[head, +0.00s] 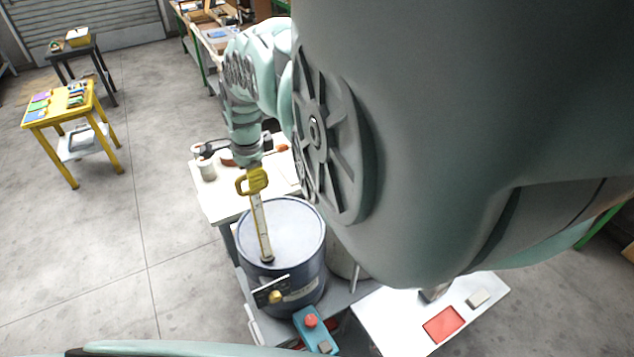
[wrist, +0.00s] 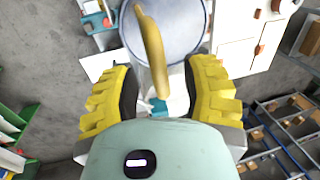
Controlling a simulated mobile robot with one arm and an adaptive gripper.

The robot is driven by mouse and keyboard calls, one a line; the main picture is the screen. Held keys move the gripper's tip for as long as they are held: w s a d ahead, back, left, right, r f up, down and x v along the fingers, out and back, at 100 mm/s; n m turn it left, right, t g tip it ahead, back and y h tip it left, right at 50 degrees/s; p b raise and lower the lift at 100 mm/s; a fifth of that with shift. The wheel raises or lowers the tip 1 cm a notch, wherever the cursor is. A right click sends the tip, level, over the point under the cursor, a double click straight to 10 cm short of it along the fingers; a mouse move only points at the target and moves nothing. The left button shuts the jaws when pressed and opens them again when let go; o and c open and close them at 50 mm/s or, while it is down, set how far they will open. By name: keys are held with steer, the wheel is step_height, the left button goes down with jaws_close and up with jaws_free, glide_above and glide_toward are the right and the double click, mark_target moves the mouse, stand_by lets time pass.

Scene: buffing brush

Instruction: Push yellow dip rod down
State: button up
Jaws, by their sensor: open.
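The dip rod (head: 261,230) stands upright, slightly tilted in the picture, at the lid of a blue drum (head: 283,290). A long length of it shows above the lid in the head view. Its curved yellow handle (wrist: 151,45) appears between the fingers in the wrist view. My gripper (wrist: 161,70) is open, with one yellow finger on each side of the handle and visible room between. In the head view, my gripper (head: 252,176) is at the rod's top, where yellow parts overlap. I cannot tell whether it touches the handle.
A white table (head: 215,200) with small items stands behind the drum. A teal box with a red button (head: 311,321) is in front of it. A white surface with a red tray (head: 444,324) is at lower right. A yellow table (head: 62,115) stands far left; the floor between is clear.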

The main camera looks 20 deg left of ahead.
steer(key=shift+o, duration=0.5)
jaws_close()
stand_by(0.3)
